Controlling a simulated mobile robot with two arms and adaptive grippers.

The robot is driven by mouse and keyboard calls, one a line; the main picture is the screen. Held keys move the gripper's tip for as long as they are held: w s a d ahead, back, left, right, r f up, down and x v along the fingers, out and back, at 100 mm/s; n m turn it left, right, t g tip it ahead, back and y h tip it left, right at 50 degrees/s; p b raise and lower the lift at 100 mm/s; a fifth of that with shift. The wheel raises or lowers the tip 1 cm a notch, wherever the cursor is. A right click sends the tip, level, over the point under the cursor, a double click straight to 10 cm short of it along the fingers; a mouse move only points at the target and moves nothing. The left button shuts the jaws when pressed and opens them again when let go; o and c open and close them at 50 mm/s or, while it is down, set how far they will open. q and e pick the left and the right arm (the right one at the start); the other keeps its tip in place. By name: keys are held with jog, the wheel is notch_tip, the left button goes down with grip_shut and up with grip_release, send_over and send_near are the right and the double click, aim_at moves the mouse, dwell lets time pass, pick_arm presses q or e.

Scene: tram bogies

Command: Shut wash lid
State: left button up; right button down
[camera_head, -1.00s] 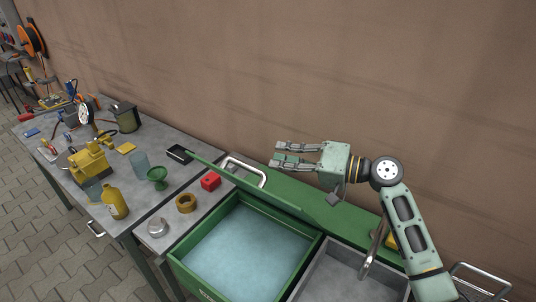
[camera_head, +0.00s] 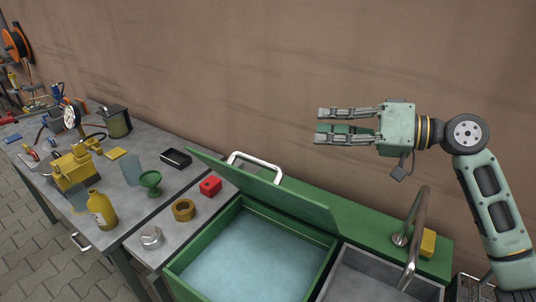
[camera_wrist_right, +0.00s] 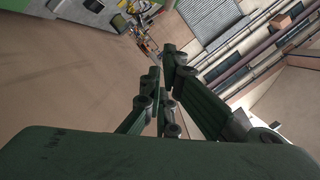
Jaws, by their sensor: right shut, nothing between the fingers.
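The green wash lid (camera_head: 262,187) stands raised and tilted at the back of the green wash basin (camera_head: 205,226), with a pale metal handle (camera_head: 256,165) at its upper edge. The basin is open and holds pale blue liquid. My right gripper (camera_head: 318,126) is up in front of the brown wall, above and to the right of the lid, and apart from it. It is empty and shut, its fingers pointing left. In the right wrist view its fingers (camera_wrist_right: 167,60) show with nothing held. My left gripper is not in view.
A grey sink (camera_head: 380,280) with a curved tap (camera_head: 413,225) and a yellow block (camera_head: 428,243) adjoins the basin at right. A grey bench (camera_head: 150,195) at left holds a red block (camera_head: 210,186), a brass ring (camera_head: 184,209), a yellow bottle (camera_head: 101,210) and tools.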

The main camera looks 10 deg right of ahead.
jog(key=w+a+f+p, duration=0.3)
jog(key=a+f+p, duration=0.1)
jog(key=a, duration=0.5)
jog(key=shift+a+p, duration=0.35)
jog(key=shift+p, duration=0.2)
